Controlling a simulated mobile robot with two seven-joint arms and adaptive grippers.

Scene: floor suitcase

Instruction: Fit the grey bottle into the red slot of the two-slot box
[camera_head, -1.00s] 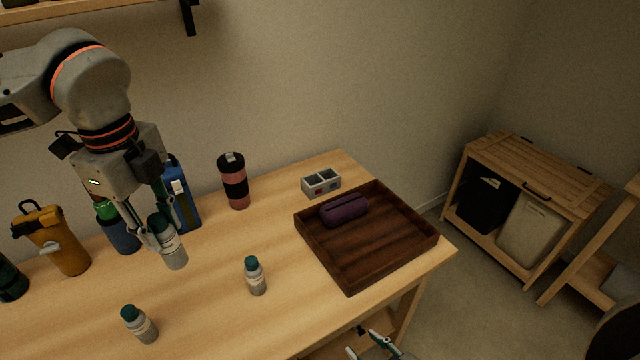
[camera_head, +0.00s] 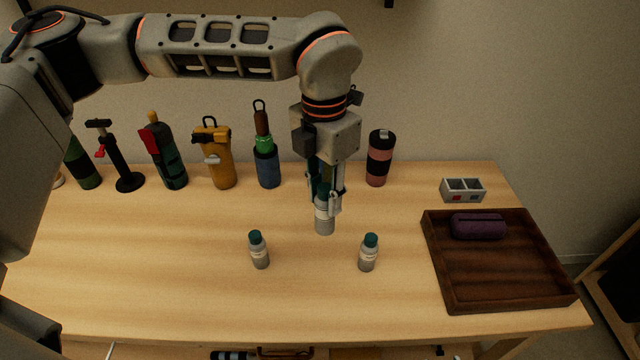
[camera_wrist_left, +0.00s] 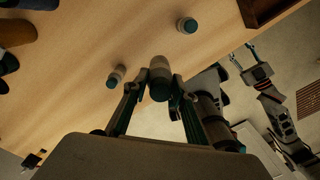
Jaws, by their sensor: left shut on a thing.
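My left gripper (camera_head: 327,190) is shut on a grey bottle (camera_head: 324,219) with a dark teal cap, upright, apparently above the table. The held bottle also shows in the left wrist view (camera_wrist_left: 160,72). Two similar bottles stand on the table, one at left (camera_head: 260,252) and one at right (camera_head: 368,255). The small grey two-slot box (camera_head: 463,190) is at the back right, with a red mark on its front left and a blue mark on its front right. Its slot insides are hard to see. My right gripper (camera_wrist_left: 246,62) looks open and empty in the left wrist view.
A dark wooden tray (camera_head: 500,285) with a purple case (camera_head: 478,226) lies in front of the box. A pink and black tumbler (camera_head: 379,158) stands behind, right of my left gripper. Several bottles and a pump stand along the back left. The front of the table (camera_head: 200,300) is clear.

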